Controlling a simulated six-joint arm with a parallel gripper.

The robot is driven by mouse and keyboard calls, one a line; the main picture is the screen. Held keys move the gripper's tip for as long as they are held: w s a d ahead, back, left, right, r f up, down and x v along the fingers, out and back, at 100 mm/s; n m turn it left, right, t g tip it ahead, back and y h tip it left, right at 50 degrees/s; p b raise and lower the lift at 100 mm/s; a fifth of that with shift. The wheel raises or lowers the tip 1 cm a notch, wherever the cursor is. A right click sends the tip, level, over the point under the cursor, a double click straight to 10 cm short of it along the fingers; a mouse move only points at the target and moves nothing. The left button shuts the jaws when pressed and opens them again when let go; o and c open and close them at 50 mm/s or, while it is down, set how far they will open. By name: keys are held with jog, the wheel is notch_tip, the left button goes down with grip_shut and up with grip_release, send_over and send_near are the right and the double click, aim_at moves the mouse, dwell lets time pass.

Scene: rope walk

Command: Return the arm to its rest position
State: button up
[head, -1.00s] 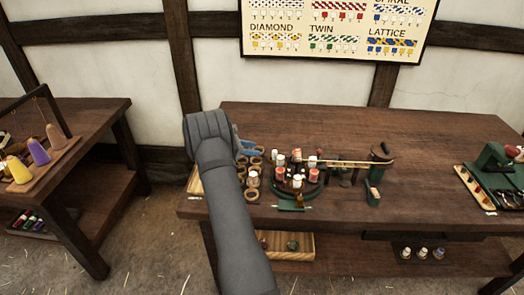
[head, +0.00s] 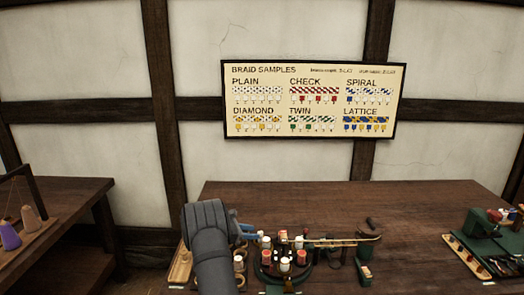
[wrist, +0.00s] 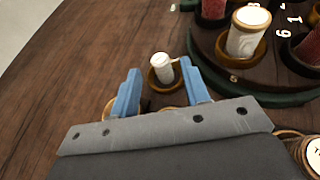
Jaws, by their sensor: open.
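My grey arm comes up from the bottom of the head view, and my gripper (head: 246,231) has its blue fingers pointing right over the left part of the workbench (head: 320,205). In the wrist view the two blue fingers (wrist: 160,92) are spread apart with nothing held between them. A small white bobbin (wrist: 163,68) stands in a round wooden cup beyond the gap between the fingertips. My arm hides part of the bench's left end.
A round green braiding stand (head: 285,275) with red and white bobbins stands right of my gripper. A green device (head: 490,245) is at the bench's right end. A braid samples chart (head: 309,100) hangs on the wall. The bench's back strip is clear.

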aim_at(261, 232)
jog(key=x, duration=0.5)
jog(key=shift+f, duration=0.15)
notch_tip(261, 232, up, 3)
jog(key=shift+a+f, duration=0.15)
jog(key=shift+f, duration=0.05)
jog(key=shift+r, duration=0.55)
jog(key=shift+f, duration=0.1)
